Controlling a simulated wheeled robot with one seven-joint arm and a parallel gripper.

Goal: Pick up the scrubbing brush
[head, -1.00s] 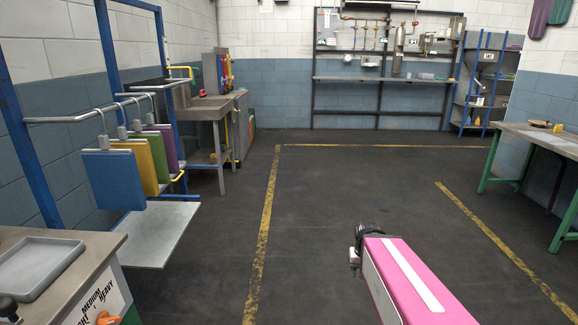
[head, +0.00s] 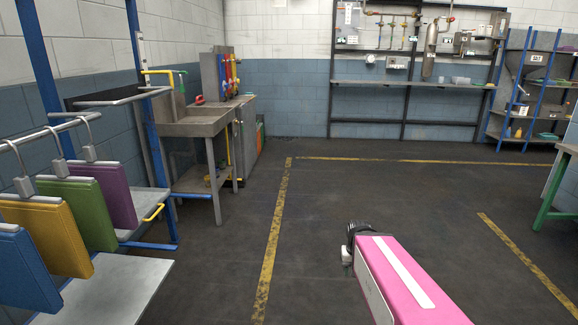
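I cannot make out a scrubbing brush for certain in the head view. My pink arm reaches up from the lower right, over bare floor. The dark and grey end of it (head: 350,245) is small, and I cannot make out any fingers or anything held there. It is well away from the sink, the racks and the tables.
A metal sink unit (head: 196,128) stands at the left wall, with a bench behind it. Coloured panels hang from a blue-framed rack (head: 148,120) at the near left. A wall shelf (head: 420,84), blue shelving (head: 528,110) and a green-legged table (head: 547,205) stand beyond. The middle floor is clear.

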